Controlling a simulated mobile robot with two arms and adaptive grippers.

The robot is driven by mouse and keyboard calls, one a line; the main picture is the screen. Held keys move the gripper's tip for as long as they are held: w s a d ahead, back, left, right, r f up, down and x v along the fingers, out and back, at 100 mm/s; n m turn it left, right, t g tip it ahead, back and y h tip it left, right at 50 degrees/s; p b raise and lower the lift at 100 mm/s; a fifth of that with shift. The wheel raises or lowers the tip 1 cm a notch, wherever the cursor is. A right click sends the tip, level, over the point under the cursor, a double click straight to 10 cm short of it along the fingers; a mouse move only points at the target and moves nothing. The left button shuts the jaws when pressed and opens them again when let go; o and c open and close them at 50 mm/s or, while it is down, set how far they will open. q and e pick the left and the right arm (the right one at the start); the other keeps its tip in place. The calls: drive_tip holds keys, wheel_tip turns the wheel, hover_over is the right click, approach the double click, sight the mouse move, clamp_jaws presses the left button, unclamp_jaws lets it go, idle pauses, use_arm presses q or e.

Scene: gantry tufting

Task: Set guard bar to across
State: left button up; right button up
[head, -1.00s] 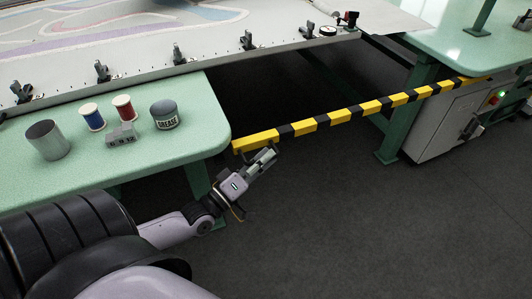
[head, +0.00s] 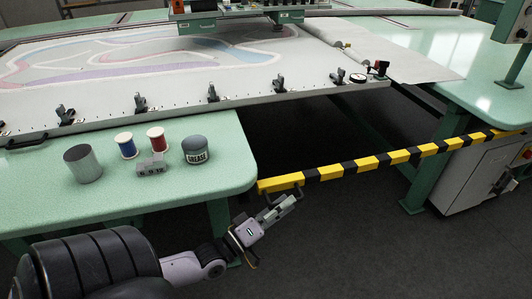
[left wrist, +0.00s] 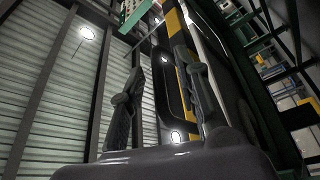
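The guard bar (head: 368,163) is yellow with black stripes. It spans the gap from the corner of the left green table to the cabinet on the right. My left gripper (head: 284,204) is just below the bar's left end, beside a small dark handle there. In the left wrist view my left gripper's two dark fingers (left wrist: 160,95) are spread apart. A dark loop handle (left wrist: 162,92) shows between or behind them, and the yellow bar (left wrist: 176,22) runs past above. I cannot tell whether a finger touches the handle. My right gripper is in no view.
The left green table (head: 225,178) carries a grey cup (head: 82,164), blue spool (head: 126,146), red spool (head: 156,139), small metal block (head: 151,165) and grease jar (head: 196,150). A grey cabinet (head: 465,187) stands right. The dark floor before the bar is clear.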

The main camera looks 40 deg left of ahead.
use_arm(q)
drive_tip(key=v, duration=1)
drive_tip(key=shift+s, duration=0.3)
drive_tip(key=shift+f, duration=0.15)
